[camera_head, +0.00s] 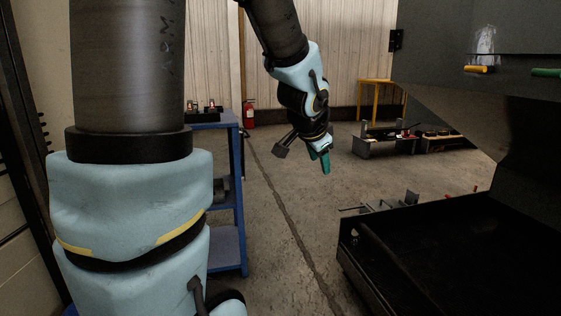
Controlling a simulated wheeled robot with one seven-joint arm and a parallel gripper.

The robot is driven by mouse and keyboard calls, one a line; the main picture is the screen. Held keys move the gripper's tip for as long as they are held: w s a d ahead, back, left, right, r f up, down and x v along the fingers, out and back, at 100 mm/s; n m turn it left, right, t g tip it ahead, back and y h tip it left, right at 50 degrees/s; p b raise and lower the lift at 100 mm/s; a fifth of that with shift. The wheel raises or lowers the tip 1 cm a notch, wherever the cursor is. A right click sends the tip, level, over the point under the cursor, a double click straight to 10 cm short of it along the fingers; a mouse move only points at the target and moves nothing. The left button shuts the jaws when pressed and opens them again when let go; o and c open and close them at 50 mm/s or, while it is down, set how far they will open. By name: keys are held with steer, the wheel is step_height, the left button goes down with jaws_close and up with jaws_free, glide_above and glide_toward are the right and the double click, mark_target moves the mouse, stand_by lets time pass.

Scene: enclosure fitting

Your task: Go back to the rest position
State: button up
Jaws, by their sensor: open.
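My gripper (304,157) hangs from my raised arm a little right of the picture's middle, over the open floor. One finger, dark grey, points down and left; a green part shows at the lower right of the gripper. The jaws are apart, and I see nothing held between them. The gripper touches nothing that I can see. My large upper arm links fill the left side and hide part of what lies behind them.
A dark enclosure (440,245) with an open panel stands at the right; yellow and green handles (480,69) are on its upper part. A blue shelf (228,250) stands behind my arm. A red extinguisher (249,115) and yellow stand (362,100) are farther back. Middle floor is clear.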

steer(key=s+a+f+n+g+y, duration=0.1)
steer(key=s+a+f+n+g, duration=0.2)
steer(key=s+a+f+n, duration=0.35)
steer(key=s+a+f+n+g+y, duration=0.25)
steer(key=s+a+f+n, duration=0.2)
steer(key=s+a, duration=0.4)
step_height(320, 180, up, 17)
steer(key=w+a+p, duration=0.1)
steer(key=p, duration=1.6)
steer(key=shift+w+h, duration=0.35)
steer(key=shift+w, duration=0.05)
steer(key=shift+f+g, duration=0.1)
steer(key=shift+g, duration=0.15)
